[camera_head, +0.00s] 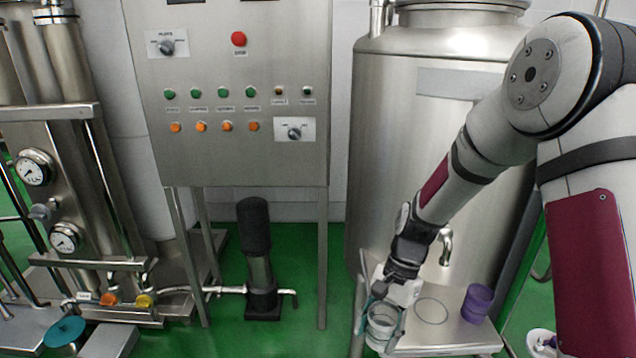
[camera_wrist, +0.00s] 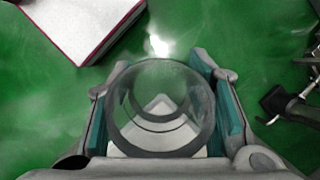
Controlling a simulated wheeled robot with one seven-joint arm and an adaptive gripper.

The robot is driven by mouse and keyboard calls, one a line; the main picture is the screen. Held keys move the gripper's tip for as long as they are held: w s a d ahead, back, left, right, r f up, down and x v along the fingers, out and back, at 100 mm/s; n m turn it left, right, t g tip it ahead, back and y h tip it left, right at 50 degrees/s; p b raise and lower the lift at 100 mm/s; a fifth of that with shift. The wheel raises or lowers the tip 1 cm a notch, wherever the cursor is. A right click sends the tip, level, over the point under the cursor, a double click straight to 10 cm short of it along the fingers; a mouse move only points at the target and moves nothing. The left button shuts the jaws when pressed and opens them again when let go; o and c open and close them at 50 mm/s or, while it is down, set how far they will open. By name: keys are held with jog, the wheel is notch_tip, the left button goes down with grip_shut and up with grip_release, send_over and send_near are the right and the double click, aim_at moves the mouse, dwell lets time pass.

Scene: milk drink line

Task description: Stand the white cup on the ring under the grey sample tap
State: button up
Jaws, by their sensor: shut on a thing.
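The grey sample tap (camera_head: 446,246) curves down from the tank, above and behind the ring.
A purple cup-like thing (camera_head: 477,303) stands on the stand right of the ring. The steel tank (camera_head: 400,130) rises behind. Green floor (camera_wrist: 45,125) shows around the cup in the wrist view.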

jog(key=w+d+n+g+h, duration=0.1)
jog(key=w+d+n+h, duration=0.2)
jog(key=d+n, duration=0.3)
jog(key=n, duration=0.3)
jog(key=shift+w+d+r, duration=0.35)
jog(key=shift+d, duration=0.05)
